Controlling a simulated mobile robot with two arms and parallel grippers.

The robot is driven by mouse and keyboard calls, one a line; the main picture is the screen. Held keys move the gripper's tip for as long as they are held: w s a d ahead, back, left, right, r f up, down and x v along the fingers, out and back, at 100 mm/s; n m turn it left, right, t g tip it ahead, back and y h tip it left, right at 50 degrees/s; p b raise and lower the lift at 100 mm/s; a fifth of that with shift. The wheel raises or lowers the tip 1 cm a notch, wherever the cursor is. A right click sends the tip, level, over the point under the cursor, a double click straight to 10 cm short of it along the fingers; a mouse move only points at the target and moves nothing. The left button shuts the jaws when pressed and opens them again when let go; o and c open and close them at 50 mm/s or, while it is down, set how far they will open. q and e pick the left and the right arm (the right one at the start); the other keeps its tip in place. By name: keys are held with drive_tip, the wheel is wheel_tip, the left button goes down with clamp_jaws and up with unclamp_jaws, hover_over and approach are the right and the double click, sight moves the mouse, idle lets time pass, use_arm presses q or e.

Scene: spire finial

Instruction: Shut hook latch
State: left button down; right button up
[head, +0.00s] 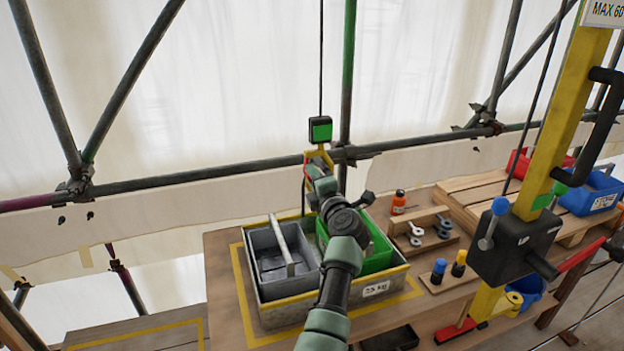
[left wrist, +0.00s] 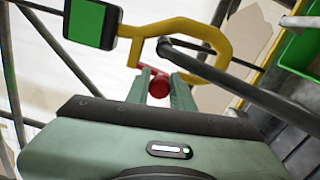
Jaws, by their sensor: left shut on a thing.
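The yellow hook (left wrist: 222,48) hangs from a black block with a green face (left wrist: 90,22) in the left wrist view. In the head view the hook (head: 318,153) is partly hidden by my left gripper (head: 317,165), below the green-faced block (head: 320,130). In the left wrist view my left gripper (left wrist: 154,86) is shut on the red latch (left wrist: 158,84), beside the hook's lower left side. I cannot tell whether the latch closes the hook's mouth. A dark bar (left wrist: 235,83) crosses the hook's opening in that view. My right gripper is not in view.
Below my left arm, a tray (head: 290,312) holds a grey tote (head: 262,240) and a green bin (head: 378,258) on a wooden bench (head: 222,278). Scaffold tubes (head: 225,175) run behind the hook. A yellow post with a winch (head: 515,245) stands at right.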

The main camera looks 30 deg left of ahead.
use_arm(q)
drive_tip(key=shift+f, duration=0.2)
drive_tip(key=c, duration=1.2)
unclamp_jaws()
drive_tip(key=shift+r, duration=0.1)
drive_tip(key=shift+r, duration=0.1)
